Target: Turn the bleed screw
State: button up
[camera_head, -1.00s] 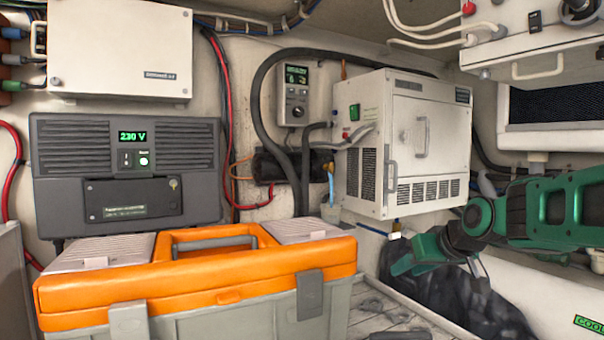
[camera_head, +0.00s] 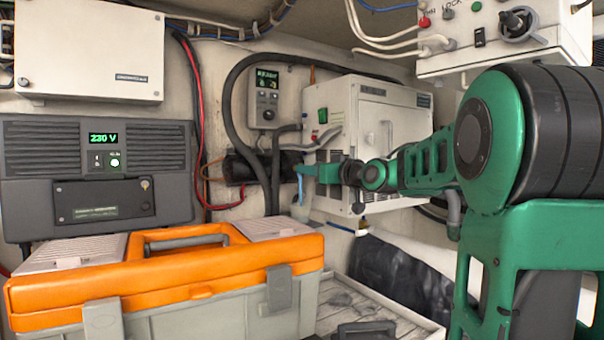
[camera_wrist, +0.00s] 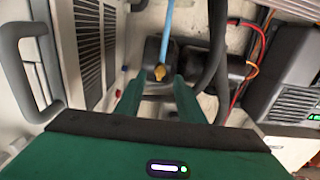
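My gripper (camera_head: 312,170) is at the left front of the white cabinet, close to the upper end of a light blue tube. In the wrist view, my gripper (camera_wrist: 158,84) is open, with its green fingers apart and nothing held. A small brass fitting (camera_wrist: 160,73), which looks like the bleed screw, shows between the fingertips, seemingly at or just beyond them. The blue tube (camera_wrist: 169,35) runs from beside it; it also shows in the head view (camera_head: 300,188). In the head view my fingers hide the fitting. I cannot tell whether a finger touches it.
The white cabinet (camera_head: 388,125) with a handle stands close to my gripper. Dark hoses (camera_head: 276,170) run beside the tube. A clear jar (camera_head: 299,211) sits under it. An orange-lidded toolbox (camera_head: 215,285) fills the lower left. A grey 230 V unit (camera_head: 100,165) hangs behind.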

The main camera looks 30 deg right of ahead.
jog(key=shift+w, duration=1.65)
grip_shut()
